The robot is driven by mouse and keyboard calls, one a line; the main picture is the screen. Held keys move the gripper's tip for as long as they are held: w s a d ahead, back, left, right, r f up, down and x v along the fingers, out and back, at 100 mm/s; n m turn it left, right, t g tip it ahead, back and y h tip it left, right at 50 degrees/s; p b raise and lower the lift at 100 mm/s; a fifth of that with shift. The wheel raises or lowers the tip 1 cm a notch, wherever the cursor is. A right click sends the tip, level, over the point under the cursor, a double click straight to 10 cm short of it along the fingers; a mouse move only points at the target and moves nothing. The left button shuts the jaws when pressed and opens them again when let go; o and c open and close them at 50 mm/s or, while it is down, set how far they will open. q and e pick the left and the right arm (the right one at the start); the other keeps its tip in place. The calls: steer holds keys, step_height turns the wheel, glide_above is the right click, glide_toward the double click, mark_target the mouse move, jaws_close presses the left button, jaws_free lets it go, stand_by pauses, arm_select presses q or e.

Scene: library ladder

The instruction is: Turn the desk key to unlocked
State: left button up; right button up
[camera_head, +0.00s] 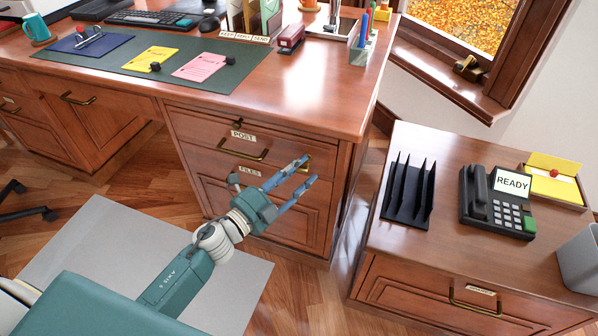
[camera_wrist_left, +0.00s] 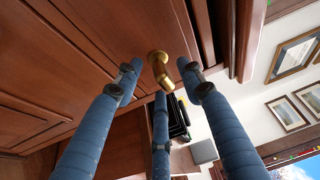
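A small dark key or lock piece (camera_head: 238,123) sits on the desk's upper drawer front, just above the label POST; its turn position is too small to tell. My left gripper (camera_head: 305,174) is in front of the desk's right drawers, to the right of and below that lock piece. Its blue fingers are spread apart and nothing is visibly held. In the left wrist view the open fingers (camera_wrist_left: 158,80) are around or in front of a brass fitting (camera_wrist_left: 160,68) on the wood; I cannot tell whether they touch it. My right gripper is not in view.
The POST drawer (camera_head: 190,138) has a brass handle, with a FILES drawer below. A low cabinet (camera_head: 375,265) stands at right, bearing a black rack (camera_head: 408,195) and a phone (camera_head: 495,205). Open wooden floor lies between desk and cabinet.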

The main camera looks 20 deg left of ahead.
arm_select(q)
steer(key=v, duration=1.2)
stand_by(0.4)
